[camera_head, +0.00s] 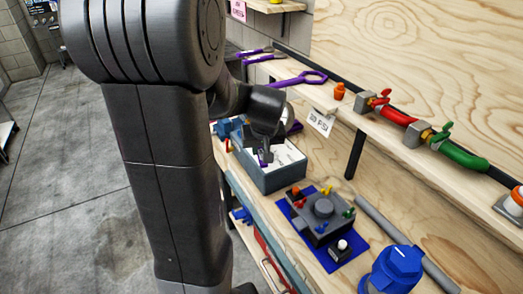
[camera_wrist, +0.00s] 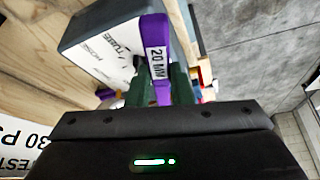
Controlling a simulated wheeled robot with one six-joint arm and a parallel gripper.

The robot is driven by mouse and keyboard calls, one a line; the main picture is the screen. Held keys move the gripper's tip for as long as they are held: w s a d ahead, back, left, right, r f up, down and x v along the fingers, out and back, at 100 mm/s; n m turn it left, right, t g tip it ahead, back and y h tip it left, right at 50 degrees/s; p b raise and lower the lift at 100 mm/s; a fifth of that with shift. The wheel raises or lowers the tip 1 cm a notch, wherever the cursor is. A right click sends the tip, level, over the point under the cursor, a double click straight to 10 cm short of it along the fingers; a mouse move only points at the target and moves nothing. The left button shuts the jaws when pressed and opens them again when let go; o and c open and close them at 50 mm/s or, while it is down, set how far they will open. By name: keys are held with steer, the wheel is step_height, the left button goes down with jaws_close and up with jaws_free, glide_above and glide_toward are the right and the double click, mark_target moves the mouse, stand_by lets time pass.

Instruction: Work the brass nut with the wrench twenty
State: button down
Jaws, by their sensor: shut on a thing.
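My gripper (camera_wrist: 160,88) is shut on a purple wrench (camera_wrist: 157,42) whose label reads 20 MM in the wrist view. The dark green fingers are on both sides of its handle. In the head view, a small purple part of the wrench (camera_head: 264,158) shows under my gripper (camera_head: 262,148), above or at a grey box (camera_head: 275,182) with a white top. I cannot tell whether the wrench touches the box. The wrench's far end is not clear. I cannot make out the brass nut in either view.
A grey device (camera_head: 323,208) with coloured knobs sits on a blue mat (camera_head: 345,258), right of the box. A blue object (camera_head: 396,266) stands nearer. The shelf above holds another purple wrench (camera_head: 303,78), a red valve (camera_head: 376,100) and a green valve (camera_head: 432,137).

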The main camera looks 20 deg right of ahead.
steer(key=shift+w+d+f+b, duration=0.15)
steer(key=shift+w+f, duration=0.1)
steer(key=shift+w, duration=0.25)
steer(key=shift+w+d+f+b, duration=0.15)
steer(key=shift+w+f, duration=0.1)
steer(key=shift+w, duration=0.2)
steer(key=shift+w+d+p, duration=0.15)
steer(key=shift+w+d, duration=0.1)
steer(key=shift+w, duration=0.95)
steer(key=shift+w+d+p, duration=0.15)
steer(key=shift+w+d, duration=0.1)
steer(key=shift+w, duration=0.9)
steer(key=shift+s, duration=0.1)
